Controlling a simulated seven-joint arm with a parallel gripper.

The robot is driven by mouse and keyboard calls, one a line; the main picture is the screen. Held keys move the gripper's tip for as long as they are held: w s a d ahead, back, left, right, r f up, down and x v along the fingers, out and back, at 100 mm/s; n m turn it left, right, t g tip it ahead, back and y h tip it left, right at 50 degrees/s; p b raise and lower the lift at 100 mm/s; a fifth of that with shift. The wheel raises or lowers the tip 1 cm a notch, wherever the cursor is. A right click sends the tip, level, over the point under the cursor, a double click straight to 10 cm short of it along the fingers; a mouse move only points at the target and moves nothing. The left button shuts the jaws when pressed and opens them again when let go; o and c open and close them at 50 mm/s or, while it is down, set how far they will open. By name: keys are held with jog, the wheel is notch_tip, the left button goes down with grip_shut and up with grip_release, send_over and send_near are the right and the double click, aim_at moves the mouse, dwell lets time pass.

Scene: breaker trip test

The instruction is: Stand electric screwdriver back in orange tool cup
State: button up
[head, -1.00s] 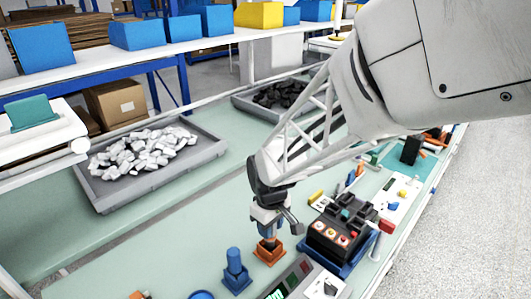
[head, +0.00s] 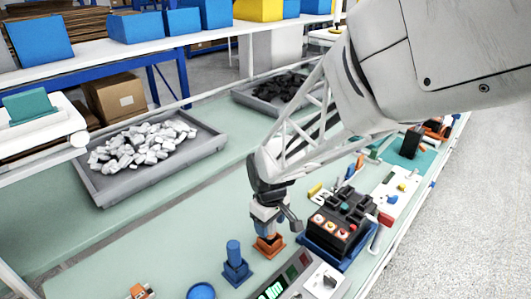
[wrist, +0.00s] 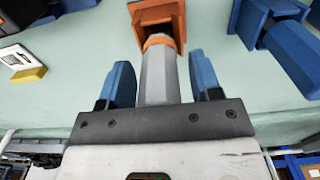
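The electric screwdriver (wrist: 158,75) is a grey cylinder with an orange band near its lower end. It stands with that end in the orange tool cup (wrist: 168,12), which also shows in the head view (head: 268,249). My gripper (wrist: 162,80) is over the cup, with its two blue fingers on either side of the screwdriver. A narrow gap shows between each finger and the grey body, so the gripper looks open. In the head view my gripper (head: 267,224) hides most of the screwdriver. The cup's inside is largely hidden.
A blue holder with a blue cylinder (head: 235,257) stands close by, left of the cup in the head view. A black device with coloured buttons (head: 336,227) and a meter with a green display (head: 270,291) are near. Grey tray (head: 103,192) lies behind left.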

jog(key=shift+o, duration=0.4)
jog(key=shift+r, duration=0.1)
jog(key=shift+r, duration=3.8)
jog(key=s+d+r+m+t, duration=0.1)
jog(key=s+d+r+m, duration=0.3)
jog(key=s+d, duration=0.4)
jog(key=s+d+r+m+t, duration=0.1)
jog(key=s+d+r+m, duration=0.4)
jog(key=s+d, duration=0.3)
jog(key=shift+s+d+r+t, duration=0.15)
jog(key=shift+s+r+t, duration=0.2)
jog(key=shift+s, duration=0.5)
